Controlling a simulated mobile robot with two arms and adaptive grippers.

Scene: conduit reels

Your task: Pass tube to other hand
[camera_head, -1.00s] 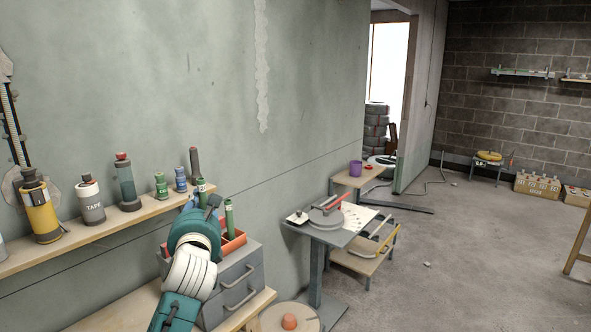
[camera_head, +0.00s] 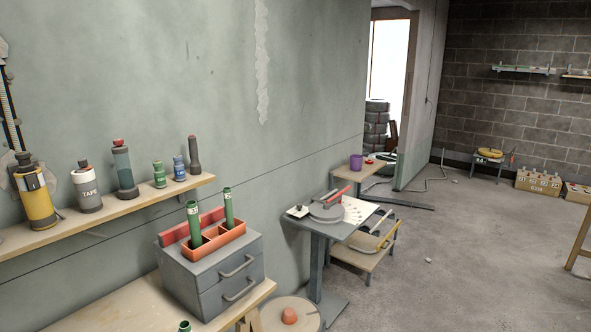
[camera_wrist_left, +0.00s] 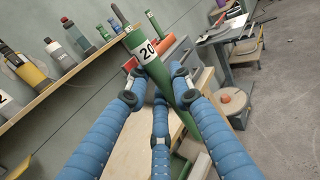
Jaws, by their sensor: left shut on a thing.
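A green tube (camera_wrist_left: 147,50) with a white label reading 20 is in my left gripper (camera_wrist_left: 158,82) in the left wrist view. The blue fingers are shut around it, and the tube is tilted. A green tube end (camera_head: 185,326) shows at the bottom edge of the head view, most of it cut off. My left gripper is not visible in the head view. Two other green tubes, one at the left (camera_head: 194,224) and one at the right (camera_head: 228,208), stand in an orange tray (camera_head: 216,243). My right gripper is in neither view.
The tray sits on a grey drawer box (camera_head: 192,290) on a wooden bench (camera_head: 125,302). A wall shelf (camera_head: 112,213) holds several bottles and a torch. A grey stand (camera_head: 318,262) with a round tool stands beyond the bench. Open floor lies at right.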

